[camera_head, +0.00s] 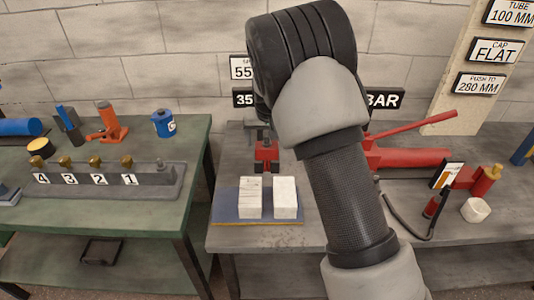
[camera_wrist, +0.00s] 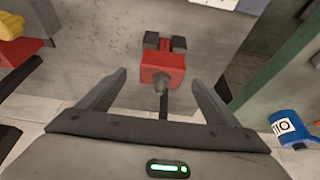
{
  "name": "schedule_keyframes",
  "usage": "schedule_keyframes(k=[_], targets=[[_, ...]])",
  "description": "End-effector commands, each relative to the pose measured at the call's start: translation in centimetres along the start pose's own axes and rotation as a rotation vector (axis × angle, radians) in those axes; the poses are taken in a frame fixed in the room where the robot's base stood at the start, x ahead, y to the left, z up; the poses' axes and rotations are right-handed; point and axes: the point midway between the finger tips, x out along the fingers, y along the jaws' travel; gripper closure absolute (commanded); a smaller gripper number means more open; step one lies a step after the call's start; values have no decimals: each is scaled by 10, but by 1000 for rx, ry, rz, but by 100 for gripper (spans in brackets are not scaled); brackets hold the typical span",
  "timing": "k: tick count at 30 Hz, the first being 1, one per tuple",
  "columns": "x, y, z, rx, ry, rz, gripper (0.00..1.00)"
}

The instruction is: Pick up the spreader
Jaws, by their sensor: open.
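The spreader appears to be the small red block with two dark jaws (camera_head: 267,152), lying near the back of the grey bench, behind two white blocks. In the wrist view the same red body (camera_wrist: 162,68) lies ahead of and between my fingers, its dark jaws pointing away from me and a dark stem or hose running back towards my palm. My gripper (camera_wrist: 158,80) is open, one finger to each side of the red body, with visible gaps on both sides. In the head view my arm hides most of the gripper.
Two white blocks (camera_head: 250,197) stand on a blue plate (camera_head: 228,204) at the bench front. A red pump (camera_head: 410,157) with a long handle lies to the right. A green bench (camera_head: 120,205) stands left across a gap, with a blue can (camera_head: 163,124). The brick wall is close behind.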

Motion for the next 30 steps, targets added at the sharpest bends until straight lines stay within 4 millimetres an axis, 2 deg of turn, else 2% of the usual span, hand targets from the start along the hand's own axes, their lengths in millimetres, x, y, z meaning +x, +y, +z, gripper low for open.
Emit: schedule_keyframes(k=[5,13,23,30], targets=[[12,-1,0,-1,1,0,16],[51,-3,-2,0,0,1,16],[56,-3,-3,0,1,-1,16],[56,-3,-3,0,1,-1,56]])
